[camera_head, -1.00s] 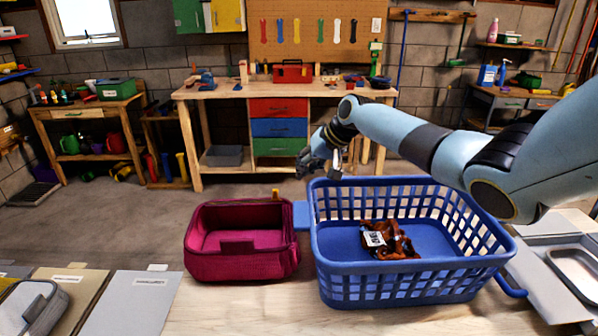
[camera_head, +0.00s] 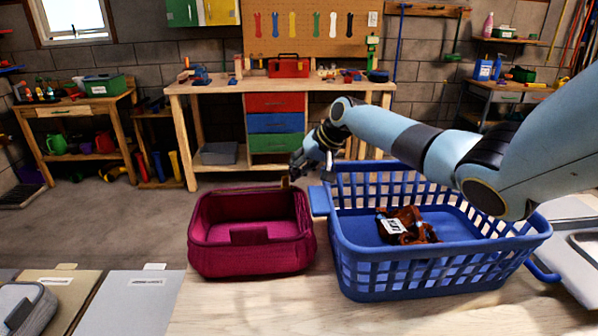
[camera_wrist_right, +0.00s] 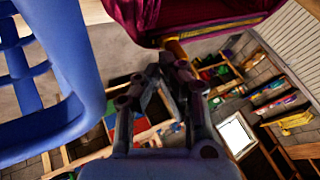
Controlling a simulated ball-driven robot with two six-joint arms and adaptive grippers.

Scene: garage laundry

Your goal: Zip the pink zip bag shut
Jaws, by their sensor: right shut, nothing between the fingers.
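The pink zip bag (camera_head: 250,262) stands on the front worktop, left of the blue basket. Its top is open and I see into it. A small yellow-brown tab (camera_head: 285,183) sticks up at its back right rim; in the right wrist view the tab (camera_wrist_right: 177,48) hangs by the edge of the bag (camera_wrist_right: 190,16). My right gripper (camera_head: 311,172) is just right of the tab, above the gap between bag and basket. In the right wrist view its fingertips (camera_wrist_right: 168,62) are together and empty, close to the tab; I cannot tell whether they touch it. My left gripper is not in view.
The blue basket (camera_head: 440,280) stands close to the bag's right, with a brown labelled item (camera_head: 408,226) inside. My right arm reaches over the basket. Grey and tan panels (camera_head: 130,300) lie at the left. The worktop in front of the bag is clear.

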